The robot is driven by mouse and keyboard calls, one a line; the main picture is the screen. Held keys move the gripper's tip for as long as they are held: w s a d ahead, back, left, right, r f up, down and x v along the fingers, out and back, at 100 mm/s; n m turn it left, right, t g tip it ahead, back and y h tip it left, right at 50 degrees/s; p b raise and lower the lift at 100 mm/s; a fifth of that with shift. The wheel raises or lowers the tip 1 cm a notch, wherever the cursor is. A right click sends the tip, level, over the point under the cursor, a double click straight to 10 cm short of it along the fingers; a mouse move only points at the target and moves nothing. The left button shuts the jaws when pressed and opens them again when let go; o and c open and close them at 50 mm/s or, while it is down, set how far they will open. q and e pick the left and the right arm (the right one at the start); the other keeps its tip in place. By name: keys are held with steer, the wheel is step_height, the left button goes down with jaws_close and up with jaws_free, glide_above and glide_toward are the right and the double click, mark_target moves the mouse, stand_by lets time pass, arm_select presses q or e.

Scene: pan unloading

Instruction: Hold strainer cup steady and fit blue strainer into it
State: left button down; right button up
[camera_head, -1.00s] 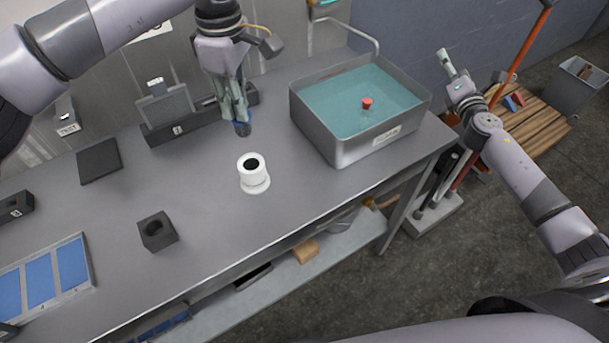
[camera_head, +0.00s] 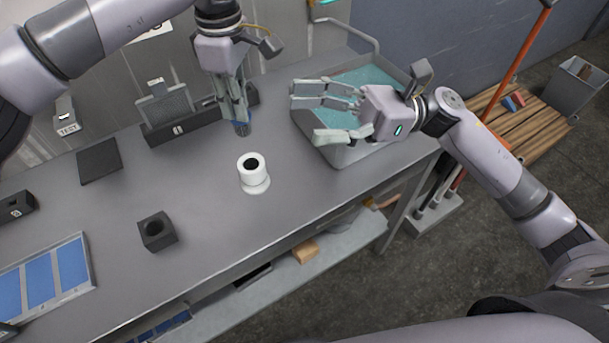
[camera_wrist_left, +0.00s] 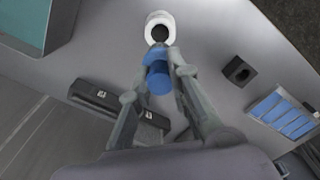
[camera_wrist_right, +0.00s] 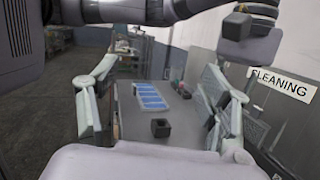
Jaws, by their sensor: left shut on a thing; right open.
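The white strainer cup (camera_head: 254,185) stands upright on the grey table with its dark round opening facing up; it also shows at the top of the left wrist view (camera_wrist_left: 166,18). My left gripper (camera_head: 236,116) is shut on the blue strainer (camera_wrist_left: 160,80), which hangs from its fingertips above the table. My right gripper (camera_head: 318,115) is open and empty, over the near left side of the water basin and to the right of the cup.
The metal basin (camera_head: 350,157) of water stands at the right end of the table. A dark block with a hole (camera_head: 157,232) and a blue-panelled tray (camera_head: 50,275) lie to the left. A dark rack (camera_head: 175,130) stands behind. The table around the cup is clear.

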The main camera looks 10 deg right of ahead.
arm_select(q)
steer(key=shift+w, duration=0.1)
arm_select(e)
steer(key=w+f+m+t+h, duration=0.1)
steer(key=w+f+m+t, duration=0.15)
steer(key=f, duration=0.55)
steer(key=w+f+m+t+h, duration=0.1)
steer(key=w+f+t, duration=0.3)
steer(key=f, duration=0.4)
steer(key=m+t+h, duration=0.1)
steer(key=t+h, duration=0.1)
steer(key=t, duration=0.1)
glide_toward(264, 170)
steer(key=shift+w+a+r+g, duration=0.25)
steer(key=shift+w+a+r, duration=0.1)
steer(key=shift+w+a, duration=0.05)
steer(key=shift+w+a+f, duration=0.1)
steer(key=shift+f, duration=0.15)
steer(key=x, duration=1.1)
steer(key=shift+w+a+f, duration=0.2)
steer(key=shift+a, duration=0.05)
steer(key=shift+c, duration=0.3)
steer(key=c, duration=1.3)
arm_select(q)
steer(key=shift+f, duration=4.1)
